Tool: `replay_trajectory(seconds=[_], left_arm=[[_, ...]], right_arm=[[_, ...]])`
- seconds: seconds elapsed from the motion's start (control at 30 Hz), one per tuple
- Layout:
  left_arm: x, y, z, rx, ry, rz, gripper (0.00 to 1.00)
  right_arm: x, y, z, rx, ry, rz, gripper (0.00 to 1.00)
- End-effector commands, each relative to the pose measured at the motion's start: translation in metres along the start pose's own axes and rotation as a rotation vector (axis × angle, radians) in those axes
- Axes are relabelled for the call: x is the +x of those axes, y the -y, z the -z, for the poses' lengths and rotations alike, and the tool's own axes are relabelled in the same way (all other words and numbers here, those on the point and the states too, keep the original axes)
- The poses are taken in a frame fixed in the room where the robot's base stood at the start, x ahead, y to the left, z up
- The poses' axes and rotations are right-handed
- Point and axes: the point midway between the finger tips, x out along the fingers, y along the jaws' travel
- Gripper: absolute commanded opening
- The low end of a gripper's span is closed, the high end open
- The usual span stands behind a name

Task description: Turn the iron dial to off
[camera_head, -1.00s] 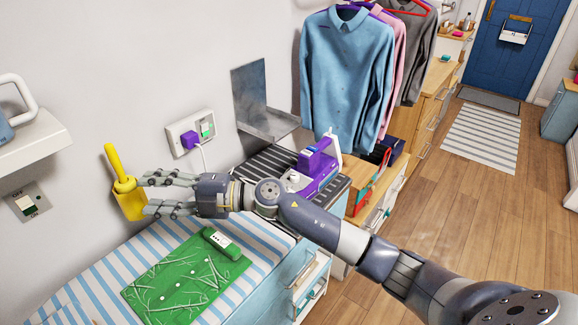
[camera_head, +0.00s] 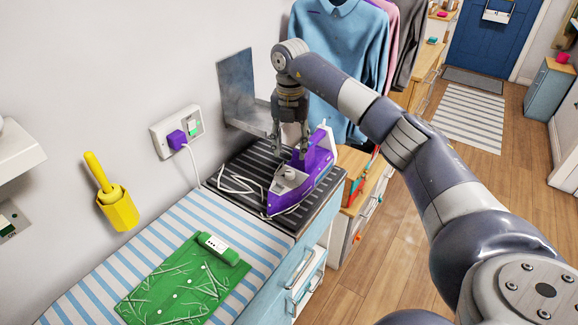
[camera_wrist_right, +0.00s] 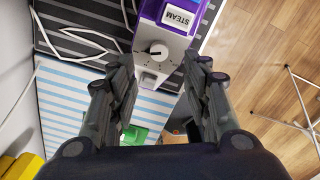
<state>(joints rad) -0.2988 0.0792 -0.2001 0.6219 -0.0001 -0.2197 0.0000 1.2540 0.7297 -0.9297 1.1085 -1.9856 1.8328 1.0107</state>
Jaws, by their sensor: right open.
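The purple and white iron (camera_head: 312,170) lies on a dark ribbed mat (camera_head: 243,172) at the end of the counter. In the right wrist view, the iron's white top (camera_wrist_right: 165,42) shows a round dial (camera_wrist_right: 158,50) with a dark pointer line, beside a button marked STEAM (camera_wrist_right: 178,18). Which setting the pointer marks is too small to read. My right gripper (camera_head: 290,150) points down over the iron, its fingers near the iron's handle and dial. My left gripper is not in view.
A purple plug (camera_head: 177,139) sits in the wall socket, its white cord lying loose on the mat. A metal plate (camera_head: 236,88) stands behind the iron. Hanging shirts (camera_head: 345,60) are close behind my right arm.

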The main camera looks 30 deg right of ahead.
Motion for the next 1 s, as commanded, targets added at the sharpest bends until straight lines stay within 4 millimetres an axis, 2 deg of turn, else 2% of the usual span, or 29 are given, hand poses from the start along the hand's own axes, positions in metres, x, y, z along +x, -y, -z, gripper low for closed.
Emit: replay_trajectory(seconds=[0.2,0.4,0.6,0.83,1.0], left_arm=[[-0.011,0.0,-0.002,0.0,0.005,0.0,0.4],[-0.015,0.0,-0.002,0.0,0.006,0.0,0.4],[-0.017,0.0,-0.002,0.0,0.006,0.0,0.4],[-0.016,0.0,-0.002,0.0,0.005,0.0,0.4],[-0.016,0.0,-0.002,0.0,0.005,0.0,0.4]], right_arm=[[0.042,0.0,0.001,-0.002,-0.003,0.001,0.45],[0.071,-0.001,0.001,-0.003,-0.003,-0.002,0.45],[0.081,-0.001,0.001,-0.003,-0.001,-0.003,0.45],[0.082,-0.001,0.001,-0.004,-0.001,-0.004,0.45],[0.082,-0.001,0.001,-0.004,-0.001,-0.004,0.06]])
